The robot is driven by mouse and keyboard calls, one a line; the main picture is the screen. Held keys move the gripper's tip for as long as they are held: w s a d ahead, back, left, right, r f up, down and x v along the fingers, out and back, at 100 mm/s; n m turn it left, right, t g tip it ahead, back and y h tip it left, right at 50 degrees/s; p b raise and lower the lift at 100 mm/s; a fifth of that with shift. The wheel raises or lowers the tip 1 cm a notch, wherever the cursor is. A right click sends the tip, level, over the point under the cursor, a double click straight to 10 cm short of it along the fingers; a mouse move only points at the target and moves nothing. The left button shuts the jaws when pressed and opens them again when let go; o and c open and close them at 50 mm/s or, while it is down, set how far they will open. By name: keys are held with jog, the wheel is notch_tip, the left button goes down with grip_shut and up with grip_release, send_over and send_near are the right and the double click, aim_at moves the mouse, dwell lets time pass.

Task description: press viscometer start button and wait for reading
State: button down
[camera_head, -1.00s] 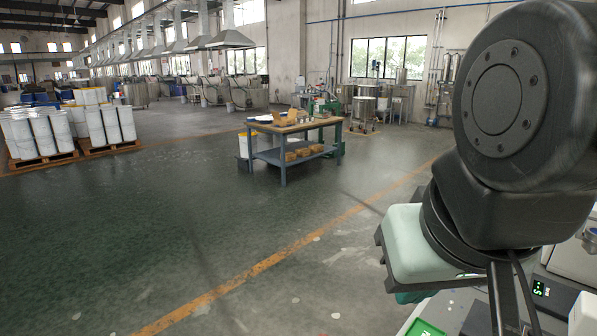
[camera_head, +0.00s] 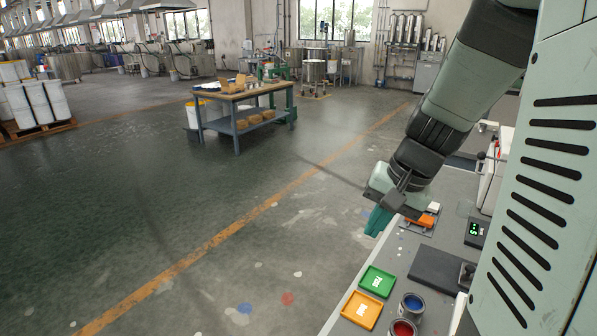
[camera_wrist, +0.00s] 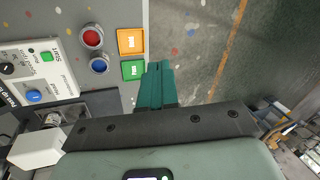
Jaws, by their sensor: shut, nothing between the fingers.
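A white control panel (camera_wrist: 62,78) shows at the left of the wrist view. It bears a green button (camera_wrist: 46,57) beside the word "Start", a blue button (camera_wrist: 34,96) and a black knob (camera_wrist: 7,68). I cannot tell for sure that this panel is the viscometer's. A small display (camera_head: 474,230) with green digits stands on the bench in the head view; the digits are too small to read surely. My gripper (camera_head: 375,231) has teal fingers, shut and empty, above the bench's left edge. In the wrist view my gripper (camera_wrist: 160,66) is well right of the panel, touching nothing.
A green tray (camera_head: 377,281), an orange tray (camera_head: 361,309), a blue paint can (camera_head: 412,305) and a red paint can (camera_head: 403,328) stand on the grey bench near its edge. A dark plate (camera_head: 440,268) lies behind them. A work table (camera_head: 236,139) stands apart on open floor.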

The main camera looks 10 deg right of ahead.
jog(key=s+d+f+m+t, duration=0.2)
jog(key=s+d+f+m, duration=0.2)
jog(key=d, duration=0.3)
jog(key=s+d+f+m+t+y, duration=0.1)
jog(key=s+d+f+m+t, duration=0.1)
jog(key=s+d+f+m, duration=0.2)
jog(key=s+d+f+m+t, duration=0.1)
jog(key=s+d+f+m, duration=0.2)
jog(key=d+f+m, duration=0.4)
jog(key=d+f, duration=0.1)
jog(key=d, duration=0.2)
jog(key=shift+s+d+f+t, duration=0.15)
jog(key=shift+s+d+t, duration=0.25)
jog(key=shift+f, duration=0.1)
jog(key=shift+f, duration=4.3)
jog(key=shift+f, duration=0.4)
